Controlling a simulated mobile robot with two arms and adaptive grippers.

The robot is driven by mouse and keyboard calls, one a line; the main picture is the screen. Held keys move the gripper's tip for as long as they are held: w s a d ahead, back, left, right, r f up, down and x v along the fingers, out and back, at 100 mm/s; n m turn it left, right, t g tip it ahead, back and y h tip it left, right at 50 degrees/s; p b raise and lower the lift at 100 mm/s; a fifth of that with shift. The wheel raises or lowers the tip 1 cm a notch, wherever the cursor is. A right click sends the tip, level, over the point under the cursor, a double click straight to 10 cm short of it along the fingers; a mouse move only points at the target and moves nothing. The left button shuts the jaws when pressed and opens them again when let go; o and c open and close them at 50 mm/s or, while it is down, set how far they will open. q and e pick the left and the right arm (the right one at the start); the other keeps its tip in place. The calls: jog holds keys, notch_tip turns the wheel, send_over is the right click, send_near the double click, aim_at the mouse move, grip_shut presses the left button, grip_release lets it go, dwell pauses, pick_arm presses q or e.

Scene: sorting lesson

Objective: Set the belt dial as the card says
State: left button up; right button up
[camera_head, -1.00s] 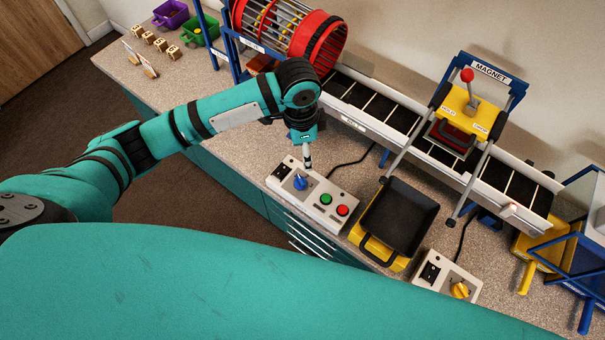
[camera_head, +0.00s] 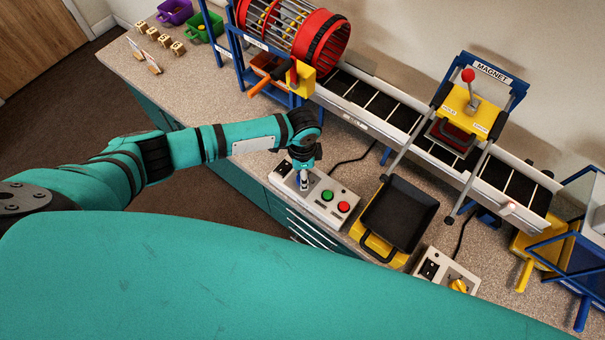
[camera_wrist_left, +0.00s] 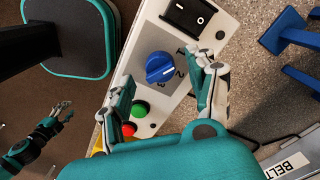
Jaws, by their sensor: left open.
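A blue dial (camera_wrist_left: 160,67) sits on a white control box (camera_head: 335,215), with the numbers 1, 2 and 3 beside it in the left wrist view. A pale mark crosses the dial; its exact setting is hard to tell. My left gripper (camera_head: 304,182) is over the dial and mostly covers it in the head view. Its fingers (camera_wrist_left: 168,72) are open, one on each side of the dial, with no clear contact. Small cards (camera_head: 152,62) stand at the back left; their writing is too small to read. My right gripper (camera_wrist_left: 64,110) shows small in the left wrist view.
The box also has a black rocker switch (camera_wrist_left: 190,14), a green button (camera_head: 327,195) and a red button (camera_head: 343,206). A black tray (camera_head: 399,214) and a second box with a yellow dial (camera_head: 458,286) stand to its right. The conveyor belt (camera_head: 395,118) runs behind.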

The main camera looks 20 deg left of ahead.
pick_arm(q)
jog(key=shift+f, duration=1.2)
pick_arm(e)
jog(key=shift+a, duration=0.4)
pick_arm(q)
jog(key=c, duration=1.1)
jog(key=shift+c, duration=0.2)
pick_arm(e)
jog(key=shift+d, duration=0.2)
